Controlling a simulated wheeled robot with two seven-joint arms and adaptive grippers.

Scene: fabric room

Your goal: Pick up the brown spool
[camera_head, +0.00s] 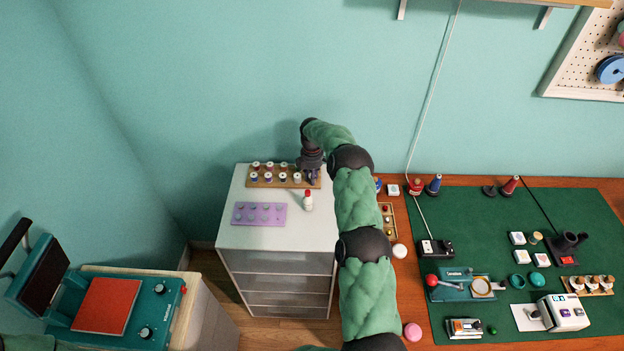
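A wooden rack (262,184) with several small spools (269,167) stands on the white drawer cabinet (262,238). The spools are too small for me to tell surely which is the brown one; some in the back row have brownish tops. My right gripper (312,179) points down at the right end of the rack, close to the spools there, and hides that end. Its fingers are dark and small, so I cannot tell whether they are open, shut or touching a spool. My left gripper is not in view.
A white bottle with a red cap (308,202) and a purple tray (259,214) stand on the cabinet before the rack. A desk with a green mat (462,225) and many tools is to the right. A heat press (108,304) is at lower left.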

